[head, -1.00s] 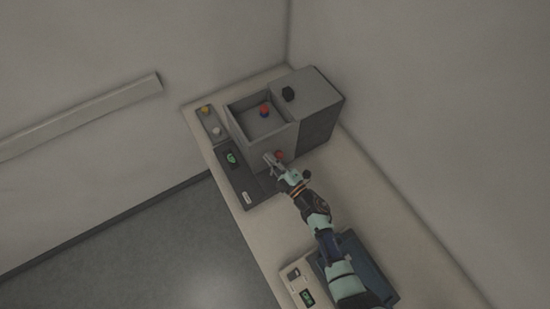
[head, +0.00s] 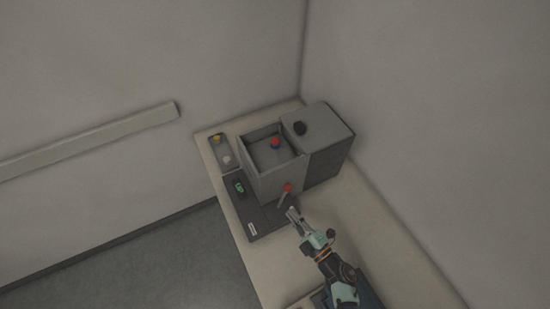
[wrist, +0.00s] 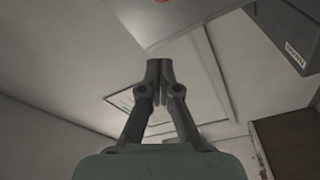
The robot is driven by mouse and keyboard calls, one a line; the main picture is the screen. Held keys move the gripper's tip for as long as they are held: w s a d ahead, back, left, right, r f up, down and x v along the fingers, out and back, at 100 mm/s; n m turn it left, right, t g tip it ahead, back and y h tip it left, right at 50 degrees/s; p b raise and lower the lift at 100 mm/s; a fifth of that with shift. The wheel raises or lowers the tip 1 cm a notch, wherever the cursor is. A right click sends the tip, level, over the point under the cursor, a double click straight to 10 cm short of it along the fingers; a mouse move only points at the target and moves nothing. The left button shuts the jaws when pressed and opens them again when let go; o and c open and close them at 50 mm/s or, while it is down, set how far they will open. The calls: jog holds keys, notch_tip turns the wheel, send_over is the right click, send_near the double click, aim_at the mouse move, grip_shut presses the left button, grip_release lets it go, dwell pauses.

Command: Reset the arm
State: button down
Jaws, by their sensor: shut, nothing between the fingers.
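My gripper (head: 292,214) is at the front right of the grey mounting press (head: 275,184) in the head view. It lies just below a lever with a red knob (head: 287,187) on the press front and appears apart from it. In the wrist view my gripper (wrist: 160,75) has its two dark fingers together, with nothing between them. The wrist camera looks past the fingers toward the room. Part of a red thing (wrist: 162,1) shows at its top edge.
A small tray (head: 222,140) with a yellow and a white piece is at the back left. The pale bench (head: 352,211) is bare to the right.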

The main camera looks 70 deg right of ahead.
jog(key=w+d+r+m+g+h+p, duration=0.1)
jog(key=w+d+r+m+h, duration=0.15)
jog(key=w+r, duration=0.55)
jog(key=w+d+r+m+g+h+p, duration=0.1)
jog(key=w+r+m+p, duration=0.2)
jog(key=r, duration=0.8)
jog(key=w+a+r+m+y, duration=0.2)
jog(key=w+a+r+m, duration=0.1)
jog(key=w+a+r, duration=0.15)
jog(key=w+a+r+y, duration=0.2)
jog(key=w+a+r, duration=0.1)
jog(key=a, duration=0.3)
jog(key=w+a+r+y, duration=0.2)
jog(key=w+a+y, duration=0.1)
jog(key=a, duration=0.3)
jog(key=s+a+r+n+y+p, duration=0.1)
jog(key=a+r+y, duration=0.1)
jog(key=a, duration=0.7)
jog(key=s+a+r+n+y, duration=0.1)
jog(key=a+n+y, duration=0.1)
jog(key=a+y, duration=0.3)
jog(key=a, duration=0.4)
jog(key=shift+a+r+g+p, duration=0.3)
jog(key=shift+r+g+p, duration=0.1)
